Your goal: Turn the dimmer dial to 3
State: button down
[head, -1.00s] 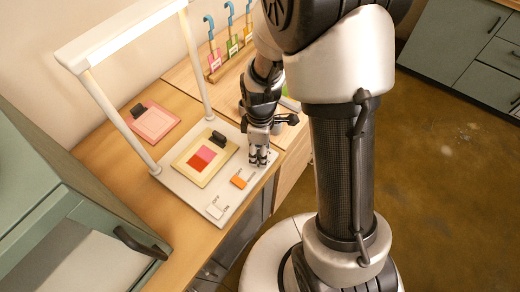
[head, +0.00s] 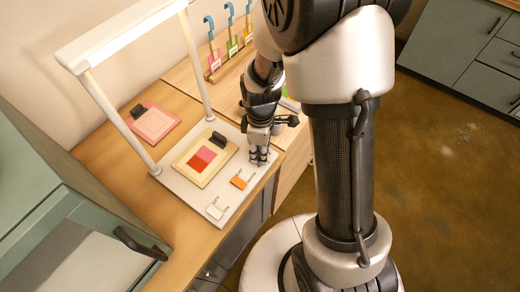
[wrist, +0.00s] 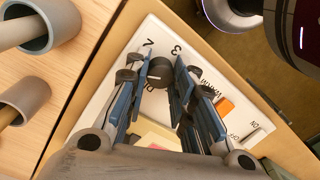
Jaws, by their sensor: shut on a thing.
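The dimmer dial (wrist: 160,73) is a dark round knob on the white base plate of the lamp stand, between my fingers in the wrist view. A small pale mark shows on its face, toward the picture's left; I cannot tell its exact setting. A printed "3" stands just above the dial in that view, and other marks around it are partly hidden by the fingers. My gripper (wrist: 158,88) is shut on the dial. In the head view my gripper (head: 259,158) points down at the plate's right corner and hides the dial.
An orange switch (head: 239,182) and a white off/on switch (head: 215,211) sit on the plate near my gripper. A cream frame (head: 184,165) with red and pink patches lies beside them. The lamp's posts and bar (head: 115,35) rise at left. Hanging tools (head: 231,40) stand behind.

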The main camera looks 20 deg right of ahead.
jog(key=m+p, duration=0.1)
jog(key=m, duration=0.6)
jog(key=m+p, duration=0.1)
jog(key=m, duration=0.6)
jog(key=shift+p, duration=0.4)
jog(key=m+p, duration=0.1)
jog(key=m, duration=0.3)
jog(key=shift+m, duration=0.3)
jog(key=shift+m+p, duration=0.8)
jog(key=shift+m, duration=1.5)
jog(key=c, duration=1.3)
grip_release()
jog(key=shift+c, duration=0.2)
